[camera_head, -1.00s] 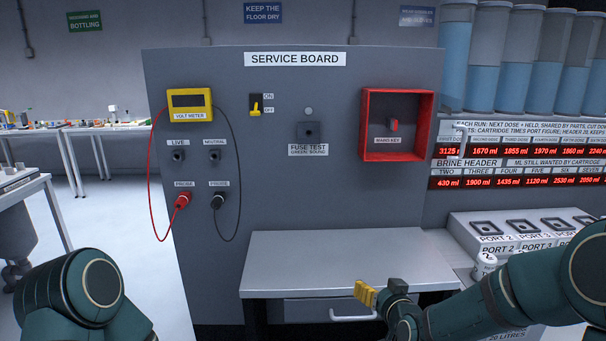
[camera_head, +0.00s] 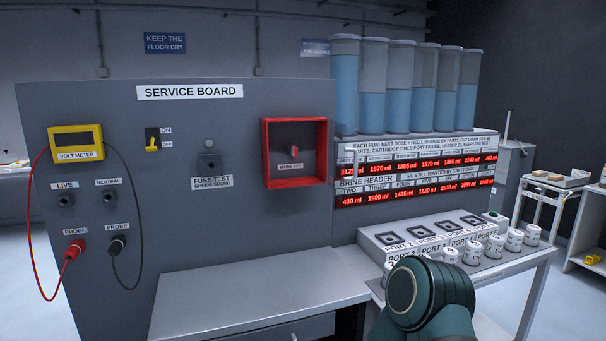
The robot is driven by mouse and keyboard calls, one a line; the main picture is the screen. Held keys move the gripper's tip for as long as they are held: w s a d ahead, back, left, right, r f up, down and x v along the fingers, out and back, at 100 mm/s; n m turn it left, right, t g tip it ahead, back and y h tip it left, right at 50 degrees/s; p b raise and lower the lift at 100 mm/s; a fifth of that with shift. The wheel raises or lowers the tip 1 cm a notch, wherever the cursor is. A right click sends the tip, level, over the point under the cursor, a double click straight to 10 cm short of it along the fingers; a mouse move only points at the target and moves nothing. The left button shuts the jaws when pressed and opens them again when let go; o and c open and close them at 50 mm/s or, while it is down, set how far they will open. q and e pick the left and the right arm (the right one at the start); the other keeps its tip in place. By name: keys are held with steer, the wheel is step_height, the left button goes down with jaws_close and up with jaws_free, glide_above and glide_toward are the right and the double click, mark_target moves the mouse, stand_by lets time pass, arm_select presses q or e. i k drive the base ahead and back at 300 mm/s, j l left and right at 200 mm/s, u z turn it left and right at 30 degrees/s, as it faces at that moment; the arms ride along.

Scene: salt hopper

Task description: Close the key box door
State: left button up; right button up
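A thin pale bracket-like shape (camera_head: 339,160) stands just right of the box, in front of the red displays. It may be the handle or edge of a clear door standing open, but I cannot make out the door panel. Neither gripper is in view; only a rounded part of my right arm shows at the bottom right, apart from the box.
A grey bench (camera_head: 250,290) juts out below the board. Right of it, a port block (camera_head: 385,240) and several white cartridges (camera_head: 472,253) stand on a table. Tall blue-filled tubes (camera_head: 373,85) stand above the displays. A volt meter (camera_head: 76,142) with hanging leads is at left.

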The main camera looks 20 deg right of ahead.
mark_target(338, 134)
steer(key=l, duration=1.9)
steer(key=i+l, duration=0.25)
steer(key=i, duration=0.2)
steer(key=j+u, duration=0.05)
